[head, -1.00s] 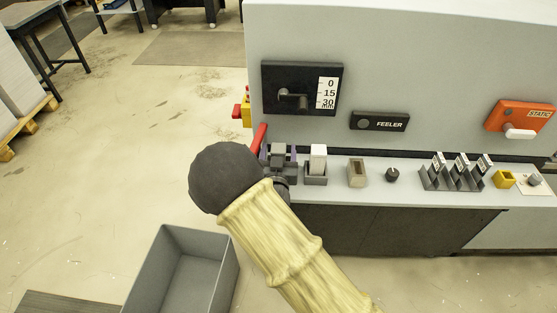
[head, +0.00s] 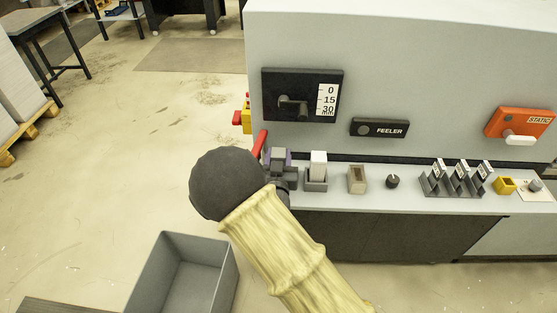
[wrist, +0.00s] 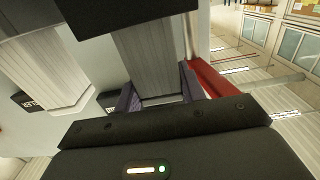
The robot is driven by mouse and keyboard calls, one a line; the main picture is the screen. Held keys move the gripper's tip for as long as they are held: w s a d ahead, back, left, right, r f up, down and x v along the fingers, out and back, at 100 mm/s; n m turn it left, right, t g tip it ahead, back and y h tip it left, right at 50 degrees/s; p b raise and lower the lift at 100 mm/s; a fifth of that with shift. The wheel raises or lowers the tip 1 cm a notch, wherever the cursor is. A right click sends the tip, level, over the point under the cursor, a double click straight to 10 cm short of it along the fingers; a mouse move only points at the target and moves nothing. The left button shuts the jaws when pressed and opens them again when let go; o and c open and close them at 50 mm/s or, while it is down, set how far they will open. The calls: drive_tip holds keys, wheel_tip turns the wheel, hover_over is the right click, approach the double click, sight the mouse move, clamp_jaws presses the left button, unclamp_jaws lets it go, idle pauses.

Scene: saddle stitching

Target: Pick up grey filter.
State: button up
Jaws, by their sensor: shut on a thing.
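The grey filter (wrist: 150,62) is a ribbed block in the wrist view, held between the purple-lined fingers of my gripper (wrist: 160,92). Its far end meets a dark holder (wrist: 125,14); I cannot tell whether it is still seated there. In the head view my gripper (head: 279,160) is at the left end of the machine's ledge, and its fingers and wrist hide most of the grey filter. A white filter (head: 318,160) stands upright in a grey holder (head: 316,184) just to the right; it also shows in the wrist view (wrist: 45,68).
A red handle (head: 260,143) is close to the left of my gripper. The ledge (head: 408,196) also bears a beige box (head: 357,179), a black knob (head: 392,181) and a rack (head: 455,182). An empty grey bin (head: 182,283) stands on the floor below.

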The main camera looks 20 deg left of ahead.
wheel_tip(320, 180, up, 27)
drive_tip(key=shift+r+b, duration=0.15)
drive_tip(key=shift+b, duration=0.3)
idle(0.4)
